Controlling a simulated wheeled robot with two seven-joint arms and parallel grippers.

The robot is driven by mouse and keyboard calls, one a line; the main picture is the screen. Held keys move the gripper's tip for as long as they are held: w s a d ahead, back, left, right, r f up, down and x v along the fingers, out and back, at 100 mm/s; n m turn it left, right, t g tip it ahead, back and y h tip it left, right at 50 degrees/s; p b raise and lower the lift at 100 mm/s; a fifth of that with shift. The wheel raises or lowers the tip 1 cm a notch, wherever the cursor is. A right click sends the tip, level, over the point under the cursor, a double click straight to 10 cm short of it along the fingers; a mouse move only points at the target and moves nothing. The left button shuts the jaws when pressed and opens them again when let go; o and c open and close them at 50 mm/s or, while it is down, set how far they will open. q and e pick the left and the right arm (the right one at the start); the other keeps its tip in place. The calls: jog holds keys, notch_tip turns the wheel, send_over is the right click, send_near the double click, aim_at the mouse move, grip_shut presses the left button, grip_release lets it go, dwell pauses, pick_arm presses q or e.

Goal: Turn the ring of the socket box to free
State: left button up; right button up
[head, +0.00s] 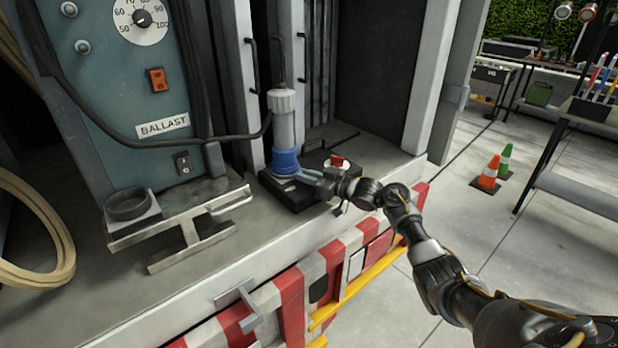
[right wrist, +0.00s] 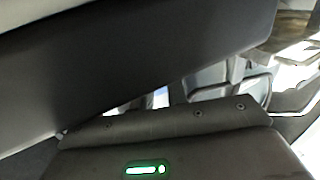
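The socket box (head: 287,196) is a low black box on the grey truck deck. A blue ring (head: 284,161) sits on top of it, with an upright grey plug (head: 284,122) rising out of it and a pale cap above. A small red part (head: 337,160) on a white round base is at the box's right rear. My right gripper (head: 306,176) reaches in from the right, with its fingers at the right side of the blue ring. Contact and finger opening are unclear. The right wrist view shows mostly a dark surface and my gripper body. My left gripper is out of view.
A blue-grey ballast panel (head: 160,95) and a black cable stand to the left. A metal bracket (head: 190,232) and a black cup-like ring (head: 128,205) are on the deck's left. Grey posts rise behind. A red-white striped edge (head: 290,296) bounds the deck in front.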

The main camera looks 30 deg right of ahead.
jog(key=o, duration=0.4)
jog(key=shift+w+a, duration=0.1)
jog(key=shift+w, duration=0.05)
jog(key=shift+o, duration=0.2)
jog(key=shift+d, duration=0.2)
jog(key=shift+s+d, duration=0.1)
jog(key=shift+s, duration=0.2)
jog(key=b+v, duration=0.1)
jog(key=v, duration=0.9)
jog(key=shift+s, duration=0.15)
jog(key=shift+c, duration=0.3)
